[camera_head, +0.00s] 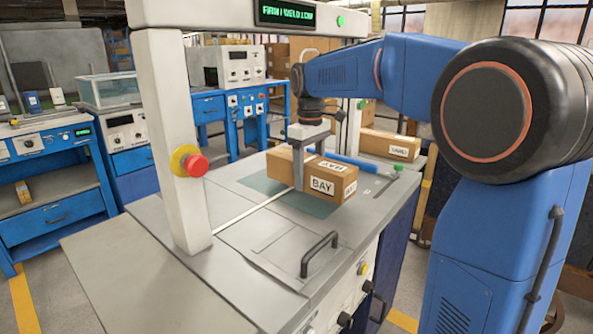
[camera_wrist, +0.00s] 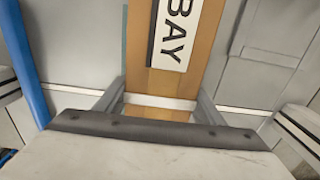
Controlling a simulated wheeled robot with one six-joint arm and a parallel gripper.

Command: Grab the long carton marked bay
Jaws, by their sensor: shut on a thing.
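The long brown carton marked BAY (camera_head: 340,190) lies on the machine's grey top, partly over a teal patch (camera_head: 262,184). White BAY labels show on its end and top. My gripper (camera_head: 306,168) reaches down over the carton from above. One finger shows against its near side and the far finger is hidden. In the wrist view the carton (camera_wrist: 158,82) runs between both fingers of my gripper (camera_wrist: 160,100), with its BAY label in line with the fingers' reach. My gripper is shut on the carton. I cannot tell any gap beneath it.
A second labelled carton (camera_head: 380,143) stands behind to the right. A blue bar (camera_head: 348,161) lies close behind the BAY carton. A white post (camera_head: 172,120) with a red button (camera_head: 195,165) rises at left. A black handle (camera_head: 319,252) stands up on the bare front top.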

